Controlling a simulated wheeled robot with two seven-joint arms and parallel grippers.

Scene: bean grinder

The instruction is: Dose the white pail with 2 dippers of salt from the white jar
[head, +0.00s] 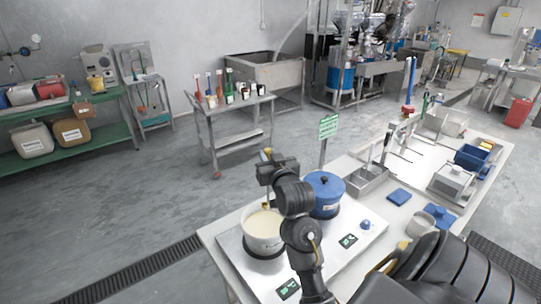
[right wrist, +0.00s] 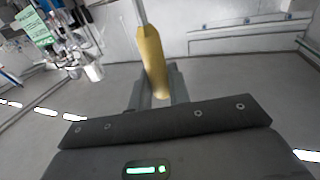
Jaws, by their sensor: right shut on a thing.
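The white pail (head: 262,244) stands on the left plate of the white-topped bench and holds a pale, creamy content. My right gripper (head: 267,172) is above the pail, shut on the yellow handle of a dipper. In the right wrist view, the yellow handle (right wrist: 152,62) sits between the fingers, with a thin metal rod running from it. The dipper's cup cannot be made out; a thin rod reaches down toward the pail. A white round vessel (head: 415,228) stands at the right, partly hidden by my arm; I cannot tell whether it is the salt jar. My left gripper is not in view.
A lidded blue pot (head: 325,192) stands right beside the pail. A green sign (head: 328,127) on a post rises behind it. A metal tray (head: 368,180), a blue pad (head: 399,196) and a blue bin (head: 472,157) are farther along the bench. A tool cart (head: 230,105) stands apart behind.

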